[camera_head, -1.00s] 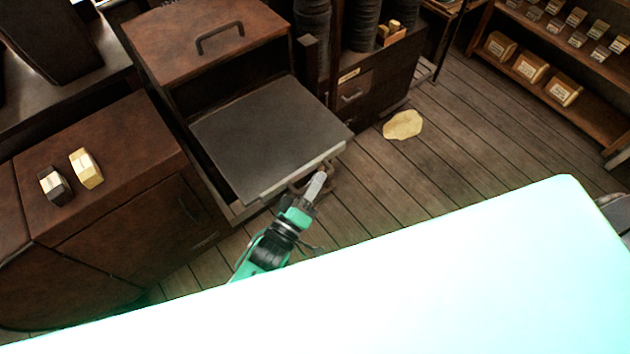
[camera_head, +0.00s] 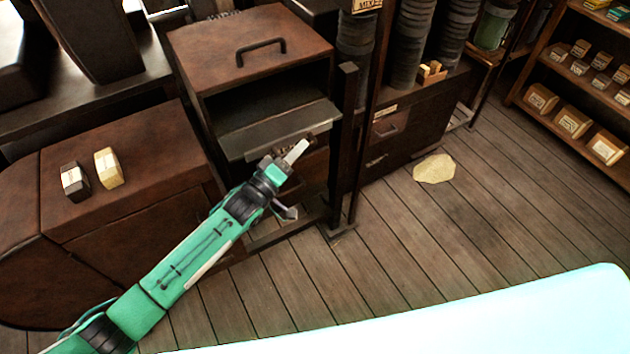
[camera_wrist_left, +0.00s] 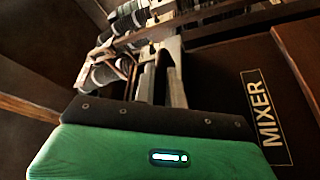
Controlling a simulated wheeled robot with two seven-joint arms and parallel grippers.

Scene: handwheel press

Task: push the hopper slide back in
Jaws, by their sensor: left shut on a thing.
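The hopper slide (camera_head: 275,130) is a flat grey tray with a lighter front edge. It sits in the open front of a brown wooden hopper box (camera_head: 200,62), and only a short part of it shows beyond the opening. My left gripper (camera_head: 294,152) is at the slide's front edge, right of its middle, shut on the slide's handle, which the fingers largely hide. In the left wrist view my gripper fingers (camera_wrist_left: 161,75) point away beside a dark panel (camera_wrist_left: 215,95) marked MIXER. My right gripper is not in view.
A dark upright post (camera_head: 346,140) stands just right of the slide. A brown cabinet (camera_head: 140,185) with two small labelled blocks (camera_head: 90,175) stands at left. A pale patch (camera_head: 434,168) lies on the plank floor. A bright white surface (camera_head: 480,325) fills the lower right.

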